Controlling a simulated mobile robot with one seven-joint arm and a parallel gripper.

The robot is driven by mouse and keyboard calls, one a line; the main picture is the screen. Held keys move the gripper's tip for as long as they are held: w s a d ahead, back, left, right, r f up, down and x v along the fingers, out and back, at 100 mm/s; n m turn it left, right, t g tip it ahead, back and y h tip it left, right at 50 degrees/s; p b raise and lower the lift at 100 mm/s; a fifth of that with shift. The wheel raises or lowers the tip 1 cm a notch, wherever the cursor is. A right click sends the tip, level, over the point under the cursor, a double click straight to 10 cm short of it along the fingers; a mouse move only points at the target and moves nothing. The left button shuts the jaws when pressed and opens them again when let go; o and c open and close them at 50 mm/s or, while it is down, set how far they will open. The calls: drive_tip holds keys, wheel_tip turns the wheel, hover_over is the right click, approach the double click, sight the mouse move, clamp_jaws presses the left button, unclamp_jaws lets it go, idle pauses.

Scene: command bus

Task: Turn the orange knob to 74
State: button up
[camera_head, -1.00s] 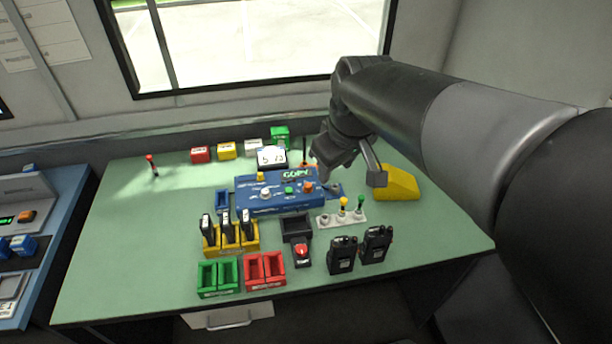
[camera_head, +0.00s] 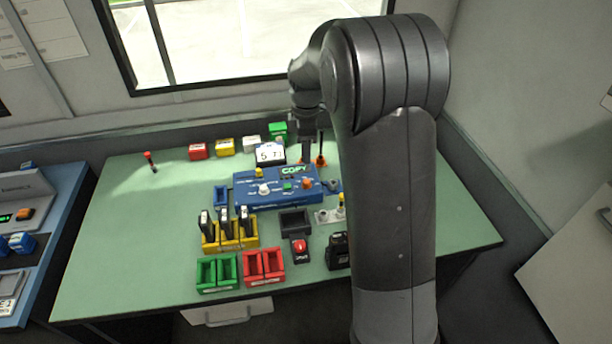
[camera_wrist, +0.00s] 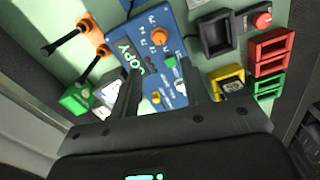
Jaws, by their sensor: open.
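The orange knob (camera_head: 307,184) sits near the right end of the blue COPY panel (camera_head: 276,199). In the wrist view the orange knob (camera_wrist: 160,36) shows clear of my fingers, beyond their tips. My gripper (camera_head: 306,158) points down over the back right part of the panel, apart from the knob. In the wrist view my gripper (camera_wrist: 160,80) is open and empty, its two fingers spread over the panel. A white display (camera_head: 270,154) behind the panel shows digits; 5 and 7 are legible, the rest is unclear.
A white knob (camera_head: 264,189), a green button (camera_head: 288,186) and a yellow knob (camera_head: 258,173) share the panel. Yellow, green and red trays stand in front.

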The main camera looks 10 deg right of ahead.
sight(306, 181)
wheel_tip(306, 181, down, 11)
idle(0.5)
drive_tip(key=shift+c, duration=0.5)
clamp_jaws()
